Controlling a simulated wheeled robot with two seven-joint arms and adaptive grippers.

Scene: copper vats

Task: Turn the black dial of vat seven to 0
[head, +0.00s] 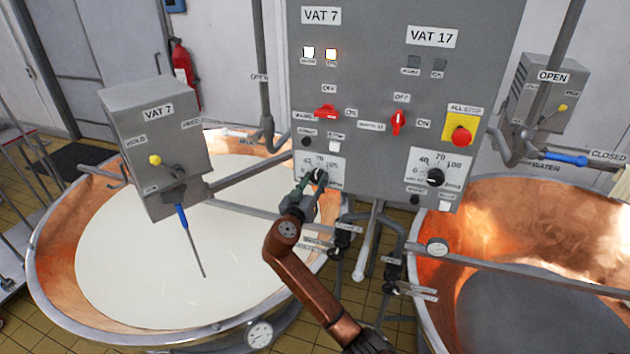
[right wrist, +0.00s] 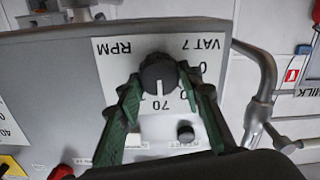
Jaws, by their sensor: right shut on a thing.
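The black dial of vat seven (head: 320,176) sits at the lower left of the grey control panel, on a white scale plate. In the right wrist view, which is upside down, the dial (right wrist: 158,70) is round with a white pointer line directed at the 70 mark. My right gripper (head: 310,187) is shut on the dial; in the wrist view its green fingers (right wrist: 159,82) stand on either side of the knob. My left gripper is not in view.
Vat 17's similar dial (head: 435,177) is to the right. Red switches (head: 326,111) and a red stop button (head: 461,136) sit above. Beside the held dial is a small black button (right wrist: 186,132). Pipes run below the panel. The copper vat (head: 60,247) of white liquid is left.

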